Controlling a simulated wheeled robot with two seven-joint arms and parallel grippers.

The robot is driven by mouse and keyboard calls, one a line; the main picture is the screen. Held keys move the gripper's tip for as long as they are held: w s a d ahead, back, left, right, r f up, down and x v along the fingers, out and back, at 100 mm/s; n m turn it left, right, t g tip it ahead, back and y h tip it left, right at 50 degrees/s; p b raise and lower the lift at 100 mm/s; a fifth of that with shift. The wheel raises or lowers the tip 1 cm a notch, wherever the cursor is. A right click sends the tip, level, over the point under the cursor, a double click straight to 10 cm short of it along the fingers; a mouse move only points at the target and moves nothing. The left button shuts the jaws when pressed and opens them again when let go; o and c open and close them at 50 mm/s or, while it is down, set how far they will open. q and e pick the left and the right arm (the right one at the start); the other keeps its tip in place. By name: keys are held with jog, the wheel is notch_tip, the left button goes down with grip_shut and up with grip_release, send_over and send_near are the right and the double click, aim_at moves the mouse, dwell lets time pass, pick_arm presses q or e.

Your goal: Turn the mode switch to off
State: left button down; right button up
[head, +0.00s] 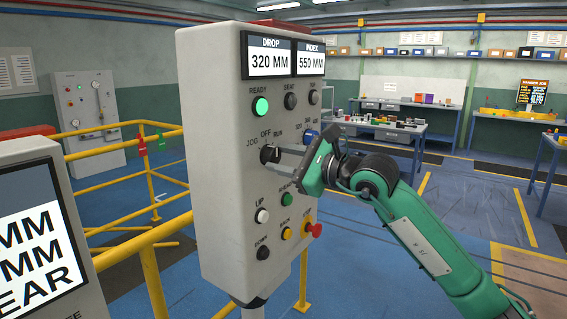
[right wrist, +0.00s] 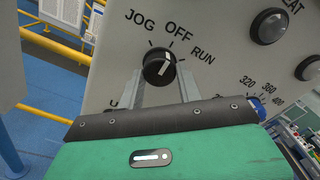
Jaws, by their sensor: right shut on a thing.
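The mode switch is a black round knob (head: 269,154) on the grey control panel (head: 222,185), under the labels JOG, OFF and RUN. In the right wrist view the knob (right wrist: 159,66) has a white pointer line that leans up and right, toward the OFF mark. My right gripper (head: 281,157) reaches the panel from the right and is shut on the knob. In the right wrist view its two grey fingers (right wrist: 161,84) stand on either side of the knob. My left gripper is not in view.
The panel carries a lit green READY lamp (head: 260,106), a blue knob (head: 311,136) right of the switch, push buttons below and a red stop button (head: 314,231). Displays read DROP 320 MM and INDEX 550 MM. Yellow railings (head: 152,265) stand behind left; another screen (head: 38,243) is at lower left.

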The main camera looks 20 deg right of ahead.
jog(key=o, duration=1)
jog(key=shift+s+d, duration=0.15)
jog(key=shift+s, duration=0.05)
pick_arm(q)
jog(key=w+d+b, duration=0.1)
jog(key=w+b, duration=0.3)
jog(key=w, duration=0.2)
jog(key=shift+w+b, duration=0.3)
jog(key=shift+b, duration=0.1)
pick_arm(e)
jog(key=v, duration=1.3)
jog(key=shift+s+d, duration=0.1)
